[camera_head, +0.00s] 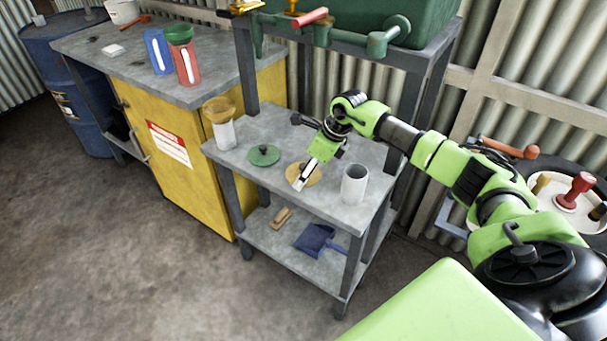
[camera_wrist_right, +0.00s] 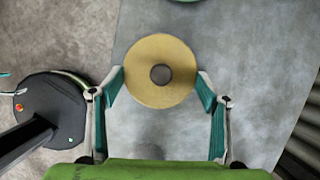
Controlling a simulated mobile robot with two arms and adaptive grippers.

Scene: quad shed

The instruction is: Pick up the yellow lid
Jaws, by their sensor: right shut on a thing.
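The yellow lid (camera_head: 312,178) is a flat round disc at the small grey table, partly hidden by my right gripper (camera_head: 304,177) in the head view. In the right wrist view the lid (camera_wrist_right: 160,48) shows from above with a dark round knob at its middle. My right gripper (camera_wrist_right: 162,84) is shut on the lid, with one fingertip at each side of its rim. I cannot tell whether the lid touches the tabletop (camera_head: 275,130) or is slightly above it. My left gripper is not in view.
A green lid (camera_head: 263,155) lies left of the yellow one. A grey-white cylinder (camera_head: 354,187) stands right of it. A white container with a yellowish top (camera_head: 219,110) stands at the table's left corner. A blue dustpan (camera_head: 314,239) and a brush (camera_head: 282,217) lie on the lower shelf.

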